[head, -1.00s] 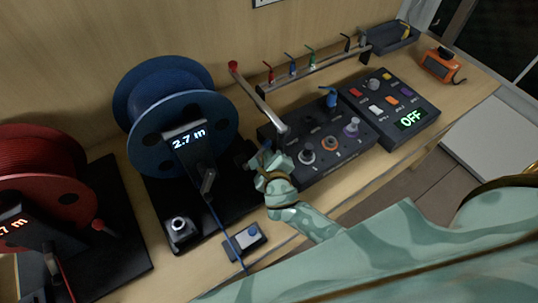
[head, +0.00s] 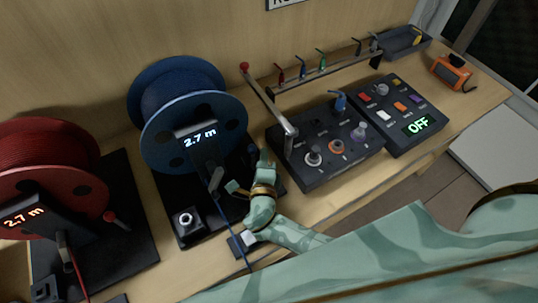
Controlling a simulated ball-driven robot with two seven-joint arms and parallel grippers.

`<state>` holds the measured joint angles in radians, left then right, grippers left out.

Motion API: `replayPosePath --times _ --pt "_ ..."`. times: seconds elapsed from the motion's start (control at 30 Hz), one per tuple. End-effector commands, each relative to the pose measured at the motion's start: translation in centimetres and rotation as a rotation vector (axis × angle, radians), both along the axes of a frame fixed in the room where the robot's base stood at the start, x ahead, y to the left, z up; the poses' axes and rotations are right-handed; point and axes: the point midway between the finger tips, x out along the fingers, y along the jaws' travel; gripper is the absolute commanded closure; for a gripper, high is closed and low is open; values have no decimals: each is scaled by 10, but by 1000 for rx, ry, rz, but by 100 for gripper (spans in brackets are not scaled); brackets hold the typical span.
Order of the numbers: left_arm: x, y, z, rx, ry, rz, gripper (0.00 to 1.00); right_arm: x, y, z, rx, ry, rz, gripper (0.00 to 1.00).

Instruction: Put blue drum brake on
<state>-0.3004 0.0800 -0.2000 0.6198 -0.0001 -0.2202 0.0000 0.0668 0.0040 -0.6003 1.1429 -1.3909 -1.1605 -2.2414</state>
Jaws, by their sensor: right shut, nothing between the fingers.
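The blue drum (head: 182,118) stands on a black base behind my right gripper, with a lit "2.7 m" display (head: 198,139) on its front post. My right gripper (head: 240,188) is shut and empty, over the right side of the black base, just right of the grey lever. I cannot tell whether it touches anything. My left gripper is not in view.
The red drum (head: 40,160) stands at left with a red-tipped lever (head: 113,217). A control box with knobs (head: 325,145) and a button box reading "OFF" (head: 400,112) stand to the right. A rack of small colored hooks (head: 320,75) and an orange device (head: 452,72) are behind.

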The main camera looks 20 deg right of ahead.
Motion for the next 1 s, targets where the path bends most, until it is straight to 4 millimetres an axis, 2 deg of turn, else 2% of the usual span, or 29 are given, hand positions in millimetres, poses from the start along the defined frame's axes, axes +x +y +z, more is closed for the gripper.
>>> replayPosePath --times 0.17,1.0 --pt "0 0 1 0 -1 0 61 -1 9 1 -111 -14 0 100" --pt "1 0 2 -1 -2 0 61 -3 18 2 -101 -12 0 100"
